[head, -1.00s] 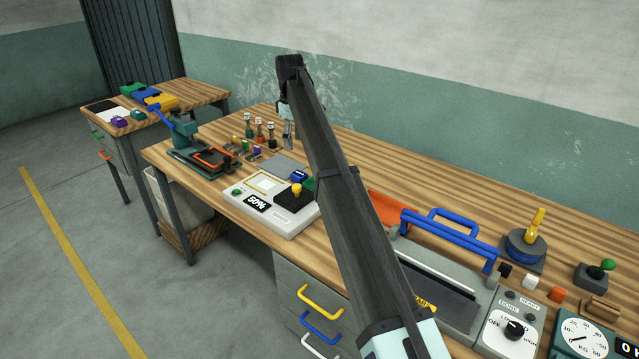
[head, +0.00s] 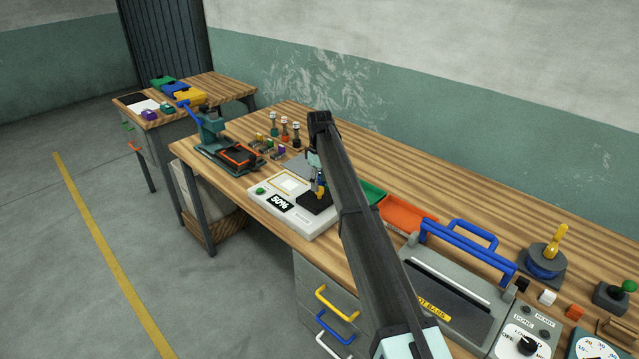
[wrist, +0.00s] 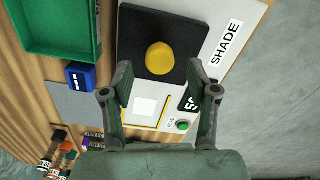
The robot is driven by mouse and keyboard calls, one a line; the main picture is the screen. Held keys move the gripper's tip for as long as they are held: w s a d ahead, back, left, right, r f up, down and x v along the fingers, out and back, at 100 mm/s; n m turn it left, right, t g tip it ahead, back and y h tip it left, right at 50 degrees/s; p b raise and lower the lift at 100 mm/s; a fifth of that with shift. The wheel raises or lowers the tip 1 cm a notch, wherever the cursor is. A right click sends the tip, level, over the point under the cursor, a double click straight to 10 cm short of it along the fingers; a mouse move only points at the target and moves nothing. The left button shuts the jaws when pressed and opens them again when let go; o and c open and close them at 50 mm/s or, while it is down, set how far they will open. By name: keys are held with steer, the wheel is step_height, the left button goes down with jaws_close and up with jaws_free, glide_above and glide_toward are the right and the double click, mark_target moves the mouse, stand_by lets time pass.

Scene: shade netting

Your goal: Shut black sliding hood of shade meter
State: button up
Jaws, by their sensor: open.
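The shade meter (head: 258,197) is a pale box on the bench, with a 50% display, a green button and a yellow-outlined window holding a lit white square. Its black sliding hood (head: 308,204) sits at the right end of the meter, clear of the window. In the wrist view the hood (wrist: 133,33) carries a round yellow knob (wrist: 160,57). My gripper (wrist: 159,80) is open, its fingers apart on both sides below the knob, with nothing between the tips. In the head view it is over the hood, partly hidden by my arm.
A green tray (wrist: 62,22) and a small blue block (wrist: 80,76) lie beside the meter. An orange tray (head: 408,215) and a sealer with blue handles (head: 468,247) stand to the right. A press (head: 212,135) stands to the left.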

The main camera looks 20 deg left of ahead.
mark_target(317, 194)
steer(key=shift+f, duration=1.1)
jaws_close()
